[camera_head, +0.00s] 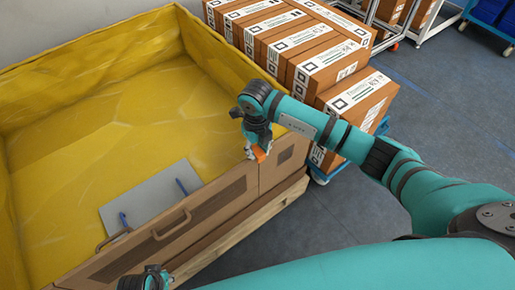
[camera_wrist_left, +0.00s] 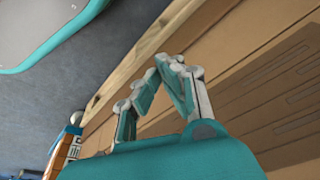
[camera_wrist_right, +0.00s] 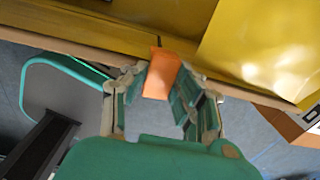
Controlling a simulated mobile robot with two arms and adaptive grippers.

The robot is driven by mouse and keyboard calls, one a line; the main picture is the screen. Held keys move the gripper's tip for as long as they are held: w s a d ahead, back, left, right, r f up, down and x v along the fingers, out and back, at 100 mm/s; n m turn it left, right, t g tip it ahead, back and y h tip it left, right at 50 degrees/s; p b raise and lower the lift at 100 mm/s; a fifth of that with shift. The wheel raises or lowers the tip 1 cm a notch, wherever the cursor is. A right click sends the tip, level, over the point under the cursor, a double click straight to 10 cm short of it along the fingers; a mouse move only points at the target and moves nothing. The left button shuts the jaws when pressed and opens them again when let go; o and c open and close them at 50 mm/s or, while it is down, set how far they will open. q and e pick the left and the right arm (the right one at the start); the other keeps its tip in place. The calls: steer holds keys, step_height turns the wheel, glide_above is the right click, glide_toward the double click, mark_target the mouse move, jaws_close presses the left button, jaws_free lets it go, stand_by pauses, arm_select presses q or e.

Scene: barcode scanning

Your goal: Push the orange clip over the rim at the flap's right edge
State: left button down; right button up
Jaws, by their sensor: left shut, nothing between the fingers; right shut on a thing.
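The orange clip (camera_head: 259,153) is at the top rim of the box's front wall, near the right edge of the brown flap (camera_head: 215,203). My right gripper (camera_head: 257,142) is shut on the clip from above; the right wrist view shows the clip (camera_wrist_right: 161,75) between its fingertips (camera_wrist_right: 164,74). The clip's far end overlaps the rim (camera_wrist_right: 100,41) beside a dark seam; I cannot tell how far it sits over the rim. My left gripper (camera_wrist_left: 170,66) is shut and empty, in front of the brown front wall (camera_wrist_left: 230,85). In the head view only part of it shows, at the bottom edge.
The box has a yellow liner (camera_head: 120,110) and holds a grey panel (camera_head: 150,195) with blue handles. Stacked cartons (camera_head: 300,50) stand on a blue cart close behind my right arm. A wooden beam (camera_head: 240,225) runs along the box's base. The floor (camera_head: 430,110) at right is clear.

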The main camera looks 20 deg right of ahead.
mark_target(257, 151)
steer(key=shift+s+d+f, duration=0.1)
steer(key=shift+s+f, duration=0.15)
steer(key=shift+f, duration=0.2)
steer(key=o, duration=0.8)
steer(key=shift+c, duration=0.2)
steer(key=o, duration=0.3)
steer(key=shift+w+f, duration=0.1)
steer(key=shift+f, duration=0.05)
steer(key=shift+w+r, duration=0.1)
steer(key=shift+r, duration=0.35)
step_height(257, 151, up, 12)
steer(key=shift+f, duration=0.25)
steer(key=shift+a, duration=0.2)
